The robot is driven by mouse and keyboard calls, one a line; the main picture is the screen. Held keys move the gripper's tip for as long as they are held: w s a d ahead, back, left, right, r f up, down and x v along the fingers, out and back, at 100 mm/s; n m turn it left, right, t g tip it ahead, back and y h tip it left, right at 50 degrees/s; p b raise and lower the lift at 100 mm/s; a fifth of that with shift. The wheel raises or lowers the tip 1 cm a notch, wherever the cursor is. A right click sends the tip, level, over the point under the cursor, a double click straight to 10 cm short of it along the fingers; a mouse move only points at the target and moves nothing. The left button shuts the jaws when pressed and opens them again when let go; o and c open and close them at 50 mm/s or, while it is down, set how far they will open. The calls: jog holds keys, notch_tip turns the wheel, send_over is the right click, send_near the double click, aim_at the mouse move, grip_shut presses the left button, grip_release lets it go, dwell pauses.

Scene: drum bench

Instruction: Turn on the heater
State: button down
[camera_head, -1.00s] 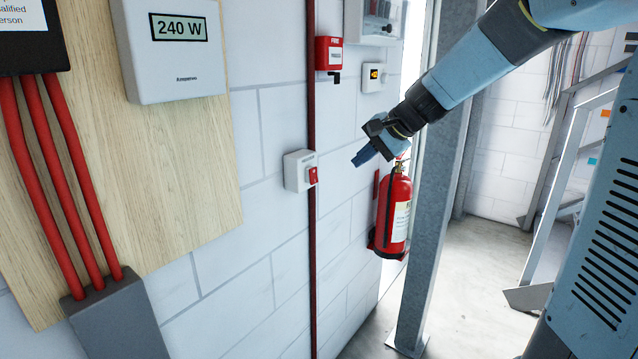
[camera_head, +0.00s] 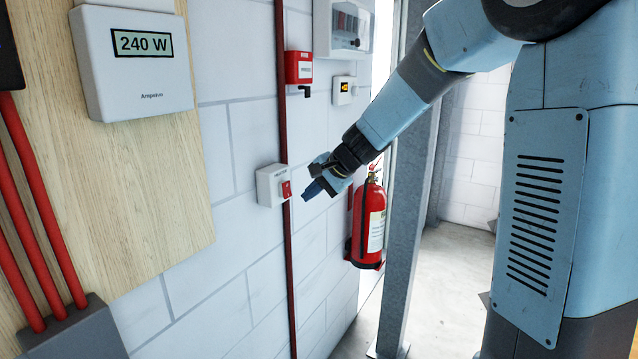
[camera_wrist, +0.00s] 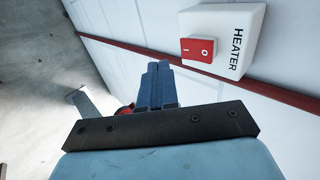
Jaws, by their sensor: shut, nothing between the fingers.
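The heater switch is a white box (camera_head: 270,187) with a red rocker (camera_head: 286,190), fixed to the white block wall beside a dark red vertical pipe. In the wrist view the box (camera_wrist: 228,22) carries the word HEATER, and its red rocker (camera_wrist: 199,49) is marked I and O. Which side of the rocker is pressed in I cannot tell. My gripper (camera_head: 308,193) is shut and empty, a short way right of the rocker and apart from it. In the wrist view the blue fingers (camera_wrist: 158,70) lie together, left of the rocker.
A meter (camera_head: 136,62) on the wooden board reads 240 W. A red call point (camera_head: 299,68) and a small white unit with an amber display (camera_head: 343,90) are above the switch. A fire extinguisher (camera_head: 369,225) hangs behind my gripper, near a grey steel post (camera_head: 412,180).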

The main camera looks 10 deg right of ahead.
aim_at(289, 194)
jog(key=shift+w+a+f, duration=0.2)
jog(key=shift+w+a, duration=0.45)
jog(key=shift+a, duration=0.2)
jog(key=shift+w+a+f, duration=0.15)
jog(key=shift+w+a, duration=0.5)
jog(key=shift+a, duration=0.2)
jog(key=shift+a+f, duration=0.1)
jog(key=shift+w, duration=0.1)
jog(key=shift+r, duration=0.85)
